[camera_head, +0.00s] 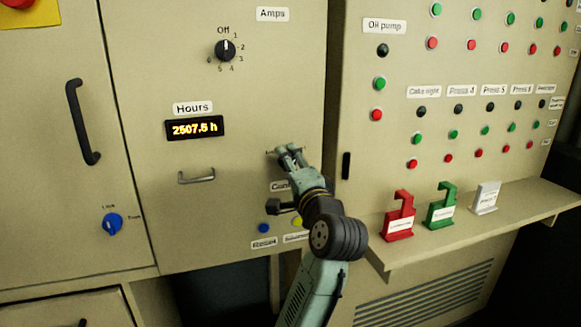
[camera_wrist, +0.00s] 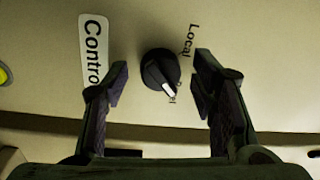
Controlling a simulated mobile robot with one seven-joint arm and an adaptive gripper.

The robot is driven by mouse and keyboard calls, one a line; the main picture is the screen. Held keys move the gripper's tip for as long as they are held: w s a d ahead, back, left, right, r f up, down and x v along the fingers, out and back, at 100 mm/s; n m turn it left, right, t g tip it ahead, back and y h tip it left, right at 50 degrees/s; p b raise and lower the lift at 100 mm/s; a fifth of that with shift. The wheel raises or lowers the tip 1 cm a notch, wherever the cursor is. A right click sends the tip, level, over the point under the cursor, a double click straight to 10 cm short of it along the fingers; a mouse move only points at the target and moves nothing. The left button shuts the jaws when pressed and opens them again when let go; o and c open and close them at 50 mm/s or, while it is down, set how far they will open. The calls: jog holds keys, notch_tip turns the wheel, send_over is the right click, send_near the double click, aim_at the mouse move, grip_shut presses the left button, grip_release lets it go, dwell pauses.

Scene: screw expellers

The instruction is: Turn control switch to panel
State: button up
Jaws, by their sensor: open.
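The control switch (camera_wrist: 160,70) is a round black knob with a white pointer, near the middle of the wrist view. Its pointer aims down and to the right in that view, at a small marking that is partly hidden. The word "Local" stands at the knob's upper right. A white label reading "Contro" (camera_wrist: 94,50) lies to its left, its end cut off by a finger. My gripper (camera_wrist: 161,78) is open, with one finger on each side of the knob and visible gaps between. In the head view, my gripper (camera_head: 287,154) is at the cabinet front and hides the knob.
Below are a blue button (camera_head: 263,228) and a yellow button (camera_head: 297,222). A metal handle (camera_head: 196,176) sticks out to the left. At right, a shelf (camera_head: 480,225) juts out with red, green and white hook-shaped tags. A black selector (camera_head: 225,49) is above.

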jog(key=shift+s, duration=0.1)
jog(key=v, duration=1.1)
jog(key=shift+s+f, duration=0.15)
jog(key=shift+s, duration=0.25)
jog(key=shift+d, duration=0.1)
